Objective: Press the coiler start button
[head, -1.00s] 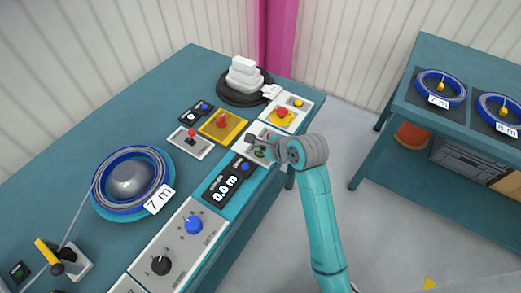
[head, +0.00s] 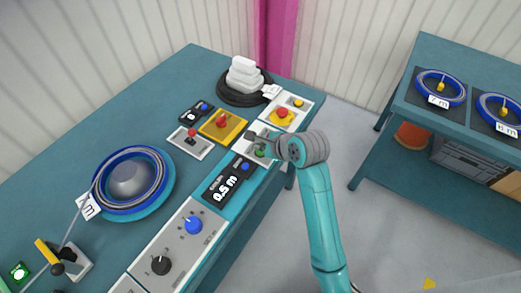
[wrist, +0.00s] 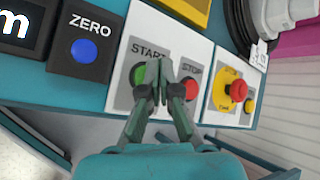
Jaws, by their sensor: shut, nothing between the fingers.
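The green START button (wrist: 138,74) sits on a white panel (wrist: 140,45), left of the red STOP button (wrist: 190,88) in the wrist view. In the head view the green button (head: 260,154) shows just below my gripper. My gripper (wrist: 164,70) is shut and empty, its fingertips over the panel between the two buttons and partly covering the green one's right side. In the head view my gripper (head: 255,136) looks apart from the green button.
A yellow-based red button (head: 282,113) lies beyond the panel. A blue ZERO button (wrist: 83,50) is to the left in the wrist view. A green lamp (head: 19,273) is lit at lower left. A second table (head: 400,105) holds blue coils at right.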

